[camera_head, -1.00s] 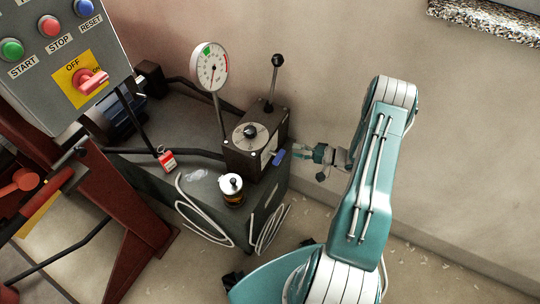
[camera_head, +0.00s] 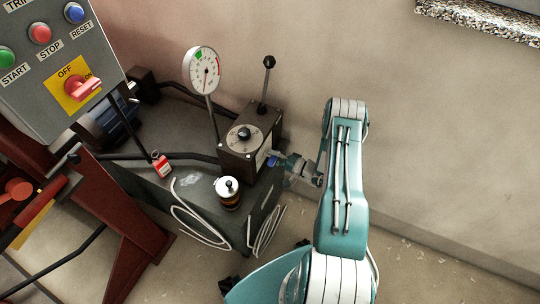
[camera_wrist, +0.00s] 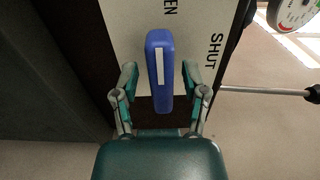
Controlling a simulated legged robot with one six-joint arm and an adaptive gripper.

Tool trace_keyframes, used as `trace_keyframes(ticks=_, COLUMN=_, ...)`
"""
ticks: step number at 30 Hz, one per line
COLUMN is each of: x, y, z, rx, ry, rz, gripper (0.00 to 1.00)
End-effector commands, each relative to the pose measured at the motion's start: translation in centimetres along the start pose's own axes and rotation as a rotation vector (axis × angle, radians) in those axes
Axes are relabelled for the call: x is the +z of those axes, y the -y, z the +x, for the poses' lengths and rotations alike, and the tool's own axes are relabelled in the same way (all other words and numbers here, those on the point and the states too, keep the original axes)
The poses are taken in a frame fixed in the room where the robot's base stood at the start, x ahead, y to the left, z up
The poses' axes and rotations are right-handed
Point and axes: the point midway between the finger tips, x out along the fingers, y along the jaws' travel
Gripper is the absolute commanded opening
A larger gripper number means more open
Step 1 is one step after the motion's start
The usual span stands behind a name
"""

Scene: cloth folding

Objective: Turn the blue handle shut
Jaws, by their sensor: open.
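The blue handle (camera_wrist: 158,62) with a white stripe is on the white plate (camera_wrist: 125,22) of the dark box (camera_head: 240,160). In the wrist view it runs lengthwise up the picture. Its upper end is near the letters "EN"; the word "SHUT" (camera_wrist: 215,50) is printed to its right. My gripper (camera_wrist: 160,82) is open, with one finger on each side of the handle and a visible gap on both sides. In the head view my gripper (camera_head: 281,162) is at the box's right face and covers most of the blue handle (camera_head: 271,161).
A pressure gauge (camera_head: 201,70) and a black-knobbed lever (camera_head: 266,85) rise by the box. A small can (camera_head: 228,193), a red padlock tag (camera_head: 161,166) and white cable (camera_head: 190,225) are on the left. A control panel (camera_head: 60,60) stands at far left.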

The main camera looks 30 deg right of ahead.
Motion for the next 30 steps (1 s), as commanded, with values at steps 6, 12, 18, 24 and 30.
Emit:
trace_keyframes(ticks=6, x=0.04, y=-0.01, z=1.36, rx=0.000, ry=0.000, rz=0.001, gripper=0.57)
trace_keyframes(ticks=12, x=0.03, y=-0.01, z=1.39, rx=0.000, ry=0.000, rz=0.001, gripper=0.57)
trace_keyframes(ticks=18, x=0.02, y=-0.02, z=1.38, rx=0.001, ry=0.000, rz=0.001, gripper=0.00)
trace_keyframes(ticks=24, x=0.04, y=-0.12, z=1.40, rx=0.003, ry=0.000, rz=0.002, gripper=0.00)
trace_keyframes(ticks=30, x=0.08, y=-0.19, z=1.40, rx=0.005, ry=0.000, rz=0.032, gripper=0.00)
